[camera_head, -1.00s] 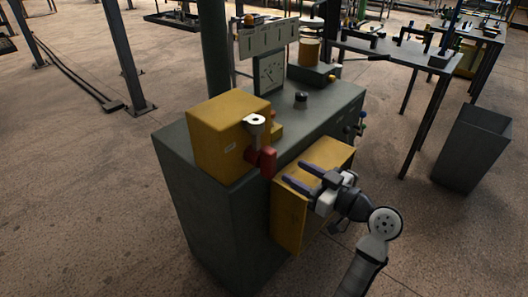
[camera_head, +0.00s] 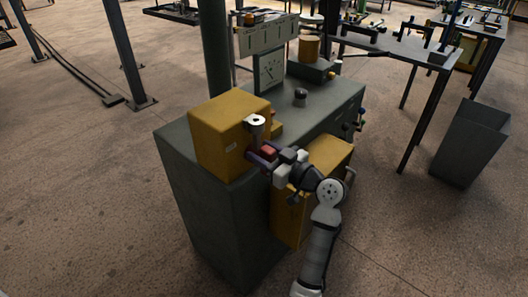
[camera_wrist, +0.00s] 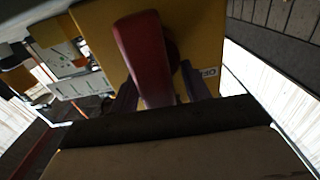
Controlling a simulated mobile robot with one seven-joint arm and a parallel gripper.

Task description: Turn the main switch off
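The main switch is a red handle (camera_head: 268,150) on the front of a yellow box (camera_head: 220,138), which stands on a green cabinet. My gripper (camera_head: 263,157) is at the handle, with its dark fingers reaching toward the box. In the wrist view the red handle (camera_wrist: 146,55) runs down between the two fingers, one on each side. The fingers are apart, and a gap shows beside the right one; I cannot tell whether the left one touches the handle. A small white label (camera_wrist: 208,72) with dark letters is on the box right of the handle.
A second yellow box (camera_head: 325,160) is on the cabinet's side, just below my arm. A white-topped post (camera_head: 255,122) stands close above the handle. The green cabinet (camera_head: 215,220) fills the space below. Open floor lies left; a grey bin (camera_head: 470,145) stands right.

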